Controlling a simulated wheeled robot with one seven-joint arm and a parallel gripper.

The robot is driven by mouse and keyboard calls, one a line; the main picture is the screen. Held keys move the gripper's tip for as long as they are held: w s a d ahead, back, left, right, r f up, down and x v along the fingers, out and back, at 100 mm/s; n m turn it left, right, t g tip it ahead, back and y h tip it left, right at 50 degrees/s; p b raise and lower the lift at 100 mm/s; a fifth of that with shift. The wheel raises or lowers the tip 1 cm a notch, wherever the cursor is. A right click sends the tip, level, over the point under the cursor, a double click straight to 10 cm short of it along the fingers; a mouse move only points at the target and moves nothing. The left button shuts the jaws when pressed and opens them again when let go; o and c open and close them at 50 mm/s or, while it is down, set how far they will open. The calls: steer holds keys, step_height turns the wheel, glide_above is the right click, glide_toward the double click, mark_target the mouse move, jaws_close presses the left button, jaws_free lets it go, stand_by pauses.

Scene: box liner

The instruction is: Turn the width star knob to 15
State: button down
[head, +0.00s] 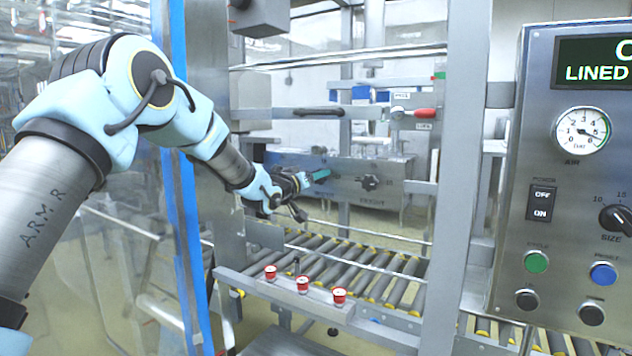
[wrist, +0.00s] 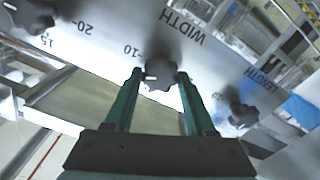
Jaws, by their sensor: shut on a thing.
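The width star knob (wrist: 160,75) is dark and lobed, below the printed word WIDTH in the wrist view. My gripper (wrist: 160,76) has its two green fingers on either side of the knob and is shut on it. A short white mark shows on the knob's left part. A printed 10 (wrist: 132,50) stands at the knob's upper left. I cannot make out a 15 right beside this knob. In the head view my gripper (head: 322,174) reaches the grey panel (head: 345,171), and the width knob is hidden there.
Another star knob (head: 370,182), marked HEIGHT, sits to the right on the panel. The LENGTH knob (wrist: 243,114) is at the right in the wrist view. A roller conveyor (head: 350,268) lies below, with red-topped buttons (head: 302,285) along its front rail. A steel post (head: 462,180) stands right.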

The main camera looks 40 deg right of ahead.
steer(key=n+b, duration=0.1)
steer(key=n, duration=0.3)
steer(key=n+b, duration=0.1)
steer(key=n, duration=0.3)
steer(key=n+b, duration=0.2)
steer(key=n, duration=0.3)
steer(key=shift+w+f, duration=0.15)
steer(key=shift+f, duration=0.1)
stand_by(0.4)
steer(key=shift+c, duration=1.1)
jaws_free()
steer(key=b+v, duration=0.3)
steer(key=v, duration=0.8)
steer(key=shift+b, duration=0.35)
